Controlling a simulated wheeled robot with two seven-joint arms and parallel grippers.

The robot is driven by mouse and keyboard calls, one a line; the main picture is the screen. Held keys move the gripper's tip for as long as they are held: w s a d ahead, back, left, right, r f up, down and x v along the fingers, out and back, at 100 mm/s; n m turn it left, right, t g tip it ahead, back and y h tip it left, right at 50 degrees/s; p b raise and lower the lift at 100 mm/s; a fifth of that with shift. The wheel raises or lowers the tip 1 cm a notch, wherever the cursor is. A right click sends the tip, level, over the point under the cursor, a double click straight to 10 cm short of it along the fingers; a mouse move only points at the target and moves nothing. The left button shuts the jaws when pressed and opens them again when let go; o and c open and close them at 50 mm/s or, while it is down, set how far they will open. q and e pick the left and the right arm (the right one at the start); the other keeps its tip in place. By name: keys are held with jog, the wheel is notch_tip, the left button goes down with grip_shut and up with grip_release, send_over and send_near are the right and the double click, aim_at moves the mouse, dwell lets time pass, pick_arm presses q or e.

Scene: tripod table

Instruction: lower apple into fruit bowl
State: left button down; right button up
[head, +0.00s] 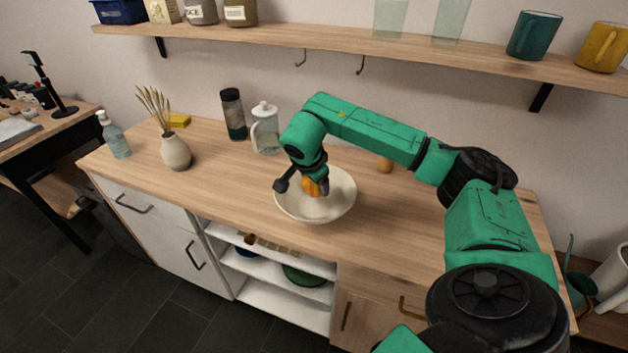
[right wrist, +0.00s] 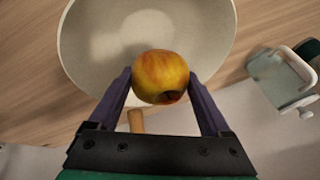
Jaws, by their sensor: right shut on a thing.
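A yellow-orange apple (head: 310,187) is held over the white fruit bowl (head: 336,207), which stands on the wooden counter. My right gripper (head: 315,187) is shut on the apple, inside the bowl's outline in the head view. In the right wrist view the apple (right wrist: 160,77) sits between both dark fingers of my right gripper (right wrist: 160,85), with the bowl (right wrist: 90,50) behind it. The bowl looks empty where I can see into it. I cannot tell how high the apple is above the bowl's bottom. My left gripper is not in view.
A glass jar (head: 266,132), a dark bottle (head: 233,115), a vase (head: 176,152) and a soap bottle (head: 114,136) stand left of the bowl. A small brown object (head: 385,166) lies behind it to the right. A shelf (head: 330,48) with mugs hangs above.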

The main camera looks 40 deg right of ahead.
aim_at(314, 196)
jog(key=shift+f+b, duration=1.9)
jog(key=shift+f, duration=0.8)
dwell(1.0)
jog(key=o, duration=1.3)
jog(key=shift+r, duration=0.1)
jog(key=v, duration=1.4)
jog(key=shift+s+a+r, duration=0.1)
jog(key=shift+a+r, duration=0.05)
jog(key=shift+r, duration=0.05)
